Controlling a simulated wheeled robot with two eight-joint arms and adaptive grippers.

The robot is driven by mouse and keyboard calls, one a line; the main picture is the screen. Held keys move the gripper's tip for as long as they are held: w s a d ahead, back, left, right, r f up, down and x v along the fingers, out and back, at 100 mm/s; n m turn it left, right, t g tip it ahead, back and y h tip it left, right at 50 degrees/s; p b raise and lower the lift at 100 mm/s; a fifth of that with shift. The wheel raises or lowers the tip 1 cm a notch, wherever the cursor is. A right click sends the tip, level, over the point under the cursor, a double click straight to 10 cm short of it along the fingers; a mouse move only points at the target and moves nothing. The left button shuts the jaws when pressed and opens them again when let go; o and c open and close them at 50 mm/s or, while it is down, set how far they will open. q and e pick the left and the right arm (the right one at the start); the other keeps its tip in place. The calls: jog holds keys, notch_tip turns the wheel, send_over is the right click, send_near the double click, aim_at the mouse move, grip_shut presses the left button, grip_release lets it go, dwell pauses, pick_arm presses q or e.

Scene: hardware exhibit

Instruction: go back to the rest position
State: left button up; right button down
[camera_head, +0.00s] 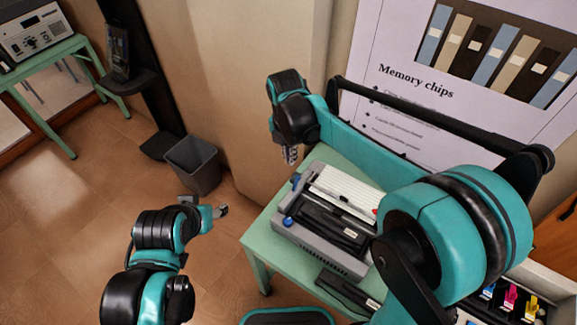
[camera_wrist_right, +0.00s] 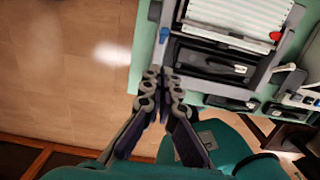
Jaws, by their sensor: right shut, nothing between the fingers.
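My right gripper (camera_head: 290,154) points down above the left back edge of a green table, and its arm reaches in from the right. In the right wrist view its fingers (camera_wrist_right: 164,76) are together with nothing between them, over the table's edge. My left gripper (camera_head: 216,210) is left of the table, over the brown floor. It is small and side-on, so its opening does not show clearly. Both grippers are apart from the grey machine.
The green table (camera_head: 262,238) holds a grey machine (camera_head: 318,256) with blue knobs. A grey bin (camera_head: 192,166) stands on the floor by the wall. A poster (camera_head: 385,45) hangs behind. Another green table (camera_head: 45,60) with a metal device (camera_head: 32,36) is at the left.

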jog(key=shift+w+d+r, duration=0.1)
jog(key=shift+d+r, duration=0.1)
jog(key=shift+r, duration=0.55)
